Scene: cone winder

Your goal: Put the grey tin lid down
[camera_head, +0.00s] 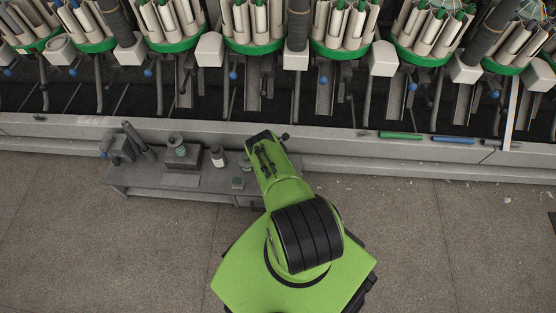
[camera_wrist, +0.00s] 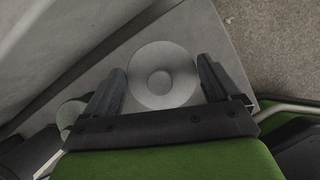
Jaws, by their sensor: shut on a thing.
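The grey tin lid (camera_wrist: 162,75) is a round flat disc with a raised ring in its middle. It shows in the wrist view between the two dark fingers of my gripper (camera_wrist: 160,80), which is shut on it. A grey surface (camera_wrist: 112,62) lies beneath the lid, with its edge to the right. I cannot tell whether the lid touches that surface. In the head view my green arm covers the lid and most of the gripper, at the right end of the low grey bench (camera_head: 130,180).
Another round grey thing (camera_wrist: 70,113) is partly hidden in the wrist view. The winder's ledge (camera_head: 340,140) runs behind.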

